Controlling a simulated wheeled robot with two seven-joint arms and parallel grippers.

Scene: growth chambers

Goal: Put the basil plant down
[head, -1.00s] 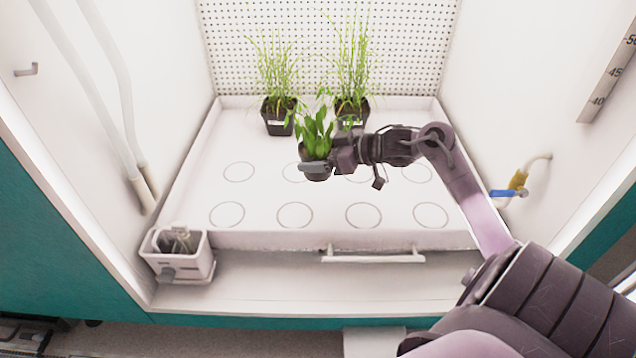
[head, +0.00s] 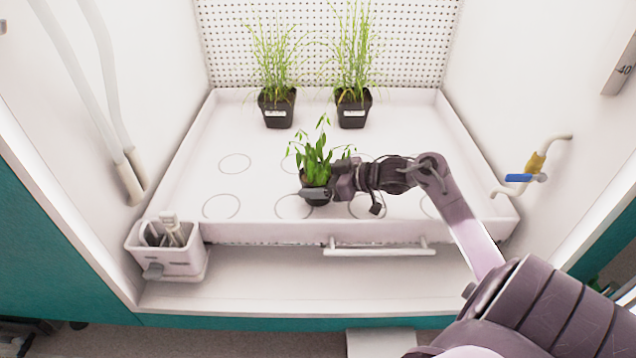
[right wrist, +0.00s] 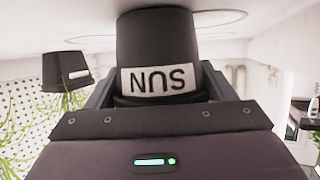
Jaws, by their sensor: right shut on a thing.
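The basil plant (head: 313,160) is a leafy green plant in a small dark round pot. My right gripper (head: 324,192) is shut on the pot from the right. The plant is upright over the front row of the white tray (head: 262,233), near the second printed circle from the left. In the right wrist view, which is upside down, the dark pot (right wrist: 157,45) sits between the fingers with a white label reading "SUN". Its base is close to the tray surface; I cannot tell whether it touches. My left gripper is not in view.
Two grassy plants in black pots, one on the left (head: 277,110) and one on the right (head: 352,110), stand at the tray's back. The other printed circles are empty. A white caddy (head: 168,250) stands at front left. A handle (head: 380,251) runs along the tray's front.

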